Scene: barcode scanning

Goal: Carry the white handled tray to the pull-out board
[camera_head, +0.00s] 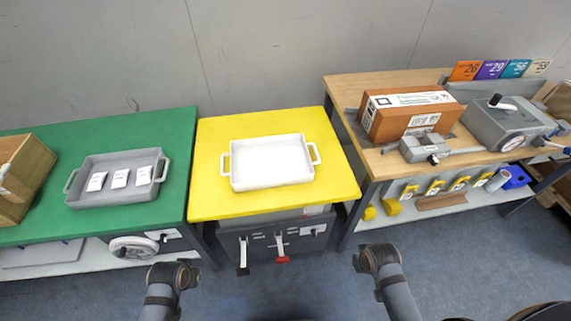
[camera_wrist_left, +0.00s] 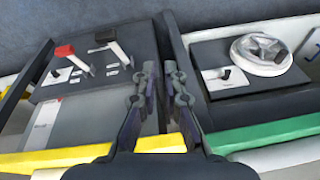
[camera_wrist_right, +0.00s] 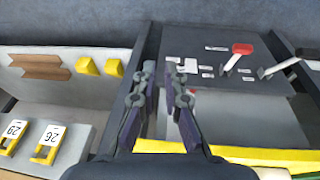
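The white handled tray (camera_head: 271,162) lies flat and empty on the yellow tabletop (camera_head: 215,199) in the head view, with a handle at its left and right ends. My left gripper (camera_wrist_left: 159,72) is open and empty in the left wrist view, with the yellow and green table edges below it in the picture. My right gripper (camera_wrist_right: 161,70) is open and empty in the right wrist view, near the yellow table's front. Both are apart from the tray. I cannot tell which surface is the pull-out board.
A green table (camera_head: 170,140) at left holds a grey tray (camera_head: 88,190) with white packets and a wooden box (camera_head: 30,165). A wooden table (camera_head: 350,90) at right carries a brown carton (camera_head: 392,120) and grey vices (camera_head: 490,125). A lever panel (camera_head: 252,252) sits below the yellow top.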

